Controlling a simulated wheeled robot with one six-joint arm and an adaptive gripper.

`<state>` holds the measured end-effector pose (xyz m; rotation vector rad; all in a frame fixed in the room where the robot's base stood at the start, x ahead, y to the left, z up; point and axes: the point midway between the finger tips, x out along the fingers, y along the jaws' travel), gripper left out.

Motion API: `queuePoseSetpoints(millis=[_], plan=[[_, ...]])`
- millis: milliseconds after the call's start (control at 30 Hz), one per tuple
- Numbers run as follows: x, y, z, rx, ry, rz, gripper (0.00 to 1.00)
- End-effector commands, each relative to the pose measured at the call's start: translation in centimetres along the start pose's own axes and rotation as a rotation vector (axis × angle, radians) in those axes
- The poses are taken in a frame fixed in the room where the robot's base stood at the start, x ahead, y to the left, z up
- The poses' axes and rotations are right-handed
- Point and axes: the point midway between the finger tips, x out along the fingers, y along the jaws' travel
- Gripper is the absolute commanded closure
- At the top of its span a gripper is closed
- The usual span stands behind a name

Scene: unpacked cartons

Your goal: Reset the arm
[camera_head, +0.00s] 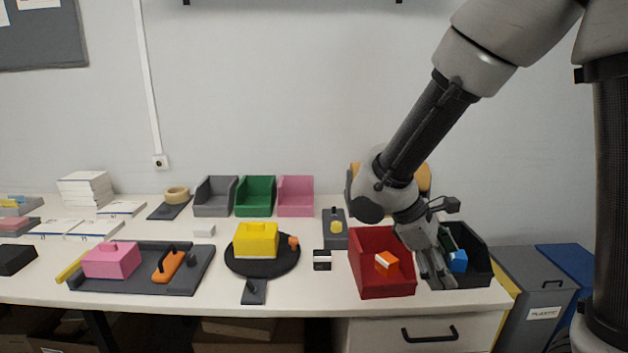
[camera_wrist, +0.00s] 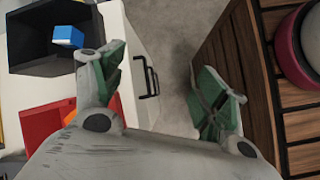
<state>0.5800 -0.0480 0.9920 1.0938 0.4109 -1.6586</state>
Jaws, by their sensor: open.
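My gripper (camera_head: 437,277) is at the right end of the table, in front of the black bin (camera_head: 480,272) and beside the red bin (camera_head: 372,285). In the wrist view my gripper (camera_wrist: 170,95) has its two green-padded fingers wide apart, with nothing between them but floor and the drawer front behind. A blue block (camera_head: 459,261) lies in the black bin, and it also shows in the wrist view (camera_wrist: 68,37). An orange block (camera_head: 387,263) with a white part lies in the red bin.
A grey tray (camera_head: 200,275) holds a pink box and an orange-handled tool. A yellow box (camera_head: 256,240) sits on a black round plate. Grey, green (camera_head: 255,197) and pink open bins stand at the back. Lidded grey and blue containers (camera_head: 570,262) stand right of the table. A slatted wooden surface (camera_wrist: 280,80) is at right.

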Motion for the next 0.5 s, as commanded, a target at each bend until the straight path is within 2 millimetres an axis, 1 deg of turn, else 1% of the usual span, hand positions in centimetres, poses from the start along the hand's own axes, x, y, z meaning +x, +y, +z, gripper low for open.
queuePoseSetpoints(millis=[33,100,300,400,500], plan=[[-0.3,-0.4,2.1,0.123,0.066,-0.068,0.27],[-0.7,-1.4,4.5,0.291,0.155,-0.165,0.27],[-2.6,-3.5,10.2,0.723,0.422,-0.369,0.27],[-3.6,-4.0,12.9,0.888,0.542,-0.407,0.27],[-4.2,-4.0,15.6,1.01,0.626,-0.393,0.27]])
